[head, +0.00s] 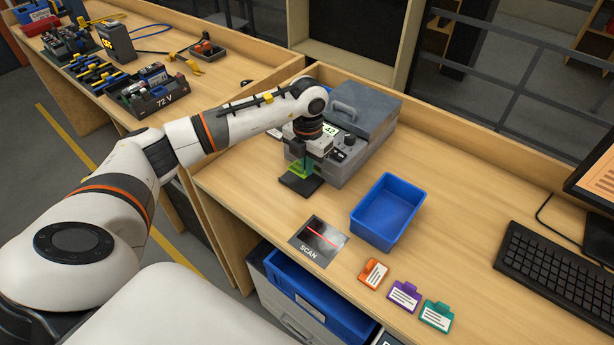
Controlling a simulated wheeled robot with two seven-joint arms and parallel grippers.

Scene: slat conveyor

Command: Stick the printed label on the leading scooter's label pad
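My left gripper (300,166) points down at the front of a grey machine (352,135) with a lid, a handle and a small display reading 42. A small green piece (306,168) shows at its fingertips, above a dark flat plate (300,184) in front of the machine. The fingers are small and partly hidden, so I cannot tell whether they are closed on the green piece. I cannot make out a printed label. No scooter or label pad is in view. My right gripper is not in view.
A blue bin (388,211) stands right of a SCAN pad (318,241). Orange (373,274), purple (404,296) and teal (436,316) tags lie near the front edge. A keyboard (558,277) is at right. A bench with a 72 V tray (155,96) is at left.

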